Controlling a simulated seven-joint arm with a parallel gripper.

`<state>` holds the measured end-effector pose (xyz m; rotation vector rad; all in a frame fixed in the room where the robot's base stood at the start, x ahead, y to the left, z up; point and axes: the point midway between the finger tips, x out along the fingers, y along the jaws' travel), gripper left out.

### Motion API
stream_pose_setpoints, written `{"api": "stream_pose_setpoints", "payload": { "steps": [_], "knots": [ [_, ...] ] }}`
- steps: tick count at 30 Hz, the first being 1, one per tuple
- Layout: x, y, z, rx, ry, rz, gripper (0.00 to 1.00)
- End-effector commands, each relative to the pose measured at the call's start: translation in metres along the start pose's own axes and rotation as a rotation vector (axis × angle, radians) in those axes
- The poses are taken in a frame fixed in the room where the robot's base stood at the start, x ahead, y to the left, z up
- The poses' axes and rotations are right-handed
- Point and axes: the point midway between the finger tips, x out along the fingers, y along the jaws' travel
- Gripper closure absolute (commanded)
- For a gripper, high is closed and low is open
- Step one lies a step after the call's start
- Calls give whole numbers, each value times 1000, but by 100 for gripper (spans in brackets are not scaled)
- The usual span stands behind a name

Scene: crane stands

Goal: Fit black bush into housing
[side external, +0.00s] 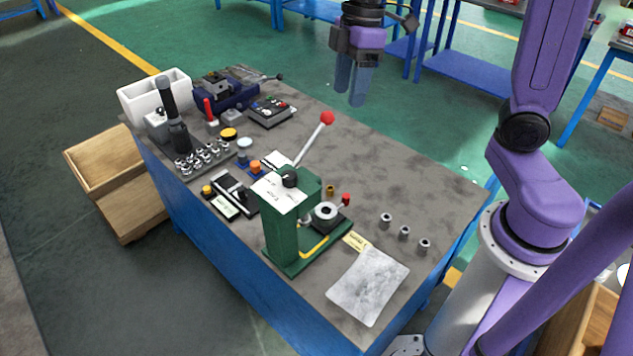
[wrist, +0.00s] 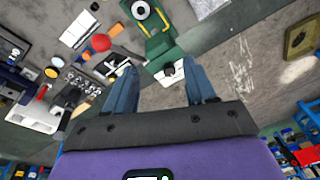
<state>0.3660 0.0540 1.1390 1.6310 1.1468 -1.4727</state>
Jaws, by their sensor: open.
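The green press (side external: 290,228) stands on the near part of the bench, its lever raised with a red knob. A round silver part with a dark bore (side external: 326,212), which looks like the housing, sits on its base; a similar ring shows in the wrist view (wrist: 140,10). Three small grey cylinders with dark tops (side external: 404,232) stand in a row to its right. A small brass-coloured piece (side external: 330,190) stands behind the press. I cannot pick out a clearly black bush. My gripper (side external: 349,98) is open and empty, high above the bench's far side; its fingers show in the wrist view (wrist: 160,80).
A pale sheet (side external: 368,286) lies at the bench's near right. A rack of small metal parts (side external: 205,156), a black upright tool (side external: 176,125), a white bin (side external: 155,95) and a blue vise (side external: 226,92) crowd the left end. The bench's back right is clear.

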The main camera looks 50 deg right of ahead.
Motion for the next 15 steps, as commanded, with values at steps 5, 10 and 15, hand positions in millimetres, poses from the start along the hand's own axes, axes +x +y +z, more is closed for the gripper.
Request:
{"api": "stream_pose_setpoints", "payload": {
  "steps": [5,10,15],
  "knots": [
    [-3,70,10,-6,54,12,45],
    [-5,111,24,-20,89,31,45],
    [-6,139,38,-30,110,48,45]
  ]
}}
